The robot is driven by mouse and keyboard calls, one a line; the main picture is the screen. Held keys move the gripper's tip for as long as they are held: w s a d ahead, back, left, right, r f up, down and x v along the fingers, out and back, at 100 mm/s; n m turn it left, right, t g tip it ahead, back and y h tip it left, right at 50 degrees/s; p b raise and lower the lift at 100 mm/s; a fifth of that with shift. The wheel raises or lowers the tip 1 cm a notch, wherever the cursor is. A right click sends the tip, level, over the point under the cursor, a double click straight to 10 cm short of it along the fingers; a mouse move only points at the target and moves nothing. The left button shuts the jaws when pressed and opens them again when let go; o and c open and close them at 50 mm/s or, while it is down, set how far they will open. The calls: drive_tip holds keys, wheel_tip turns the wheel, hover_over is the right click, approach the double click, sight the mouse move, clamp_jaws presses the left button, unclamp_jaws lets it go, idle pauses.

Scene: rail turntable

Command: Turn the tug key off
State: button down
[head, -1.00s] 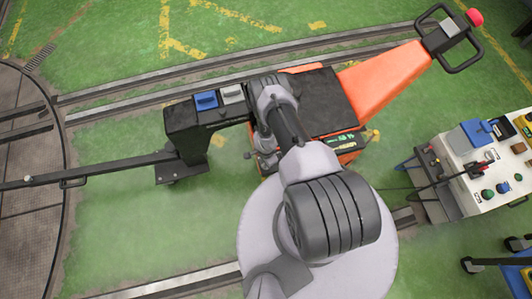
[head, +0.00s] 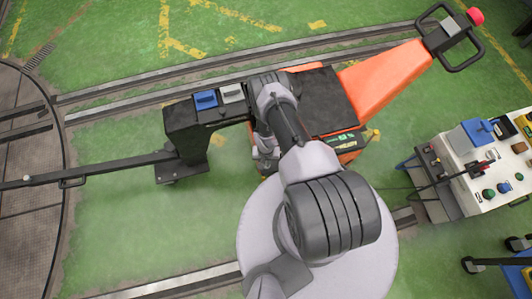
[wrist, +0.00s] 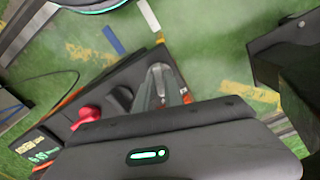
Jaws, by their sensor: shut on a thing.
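The tug is an orange machine with a black top (head: 325,100) and an orange tiller (head: 385,80), in the middle of the head view. Its side panel in the wrist view has a red knob (wrist: 88,116), a black round knob (wrist: 122,97) and a lit green display (wrist: 42,154). My gripper (wrist: 168,92) is at the panel's far end, beyond the black knob, its narrow fingers shut on the tug key. The key is hidden between the fingers, so its angle cannot be told. In the head view my own arm covers most of the gripper.
A black frame with blue and grey blocks (head: 205,100) stands left of the tug, joined to a long bar (head: 90,172). A white control cart (head: 465,165) stands at right. Rails cross the green floor; a turntable edge (head: 40,225) is at left.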

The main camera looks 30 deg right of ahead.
sight(266, 163)
drive_tip(key=shift+n, duration=1.7)
drive_tip(key=c, duration=1.4)
unclamp_jaws()
drive_tip(key=shift+c, duration=0.2)
wheel_tip(266, 163, up, 17)
drive_tip(key=p, duration=0.5)
drive_tip(key=shift+r+p, duration=0.2)
drive_tip(key=shift+p, duration=0.2)
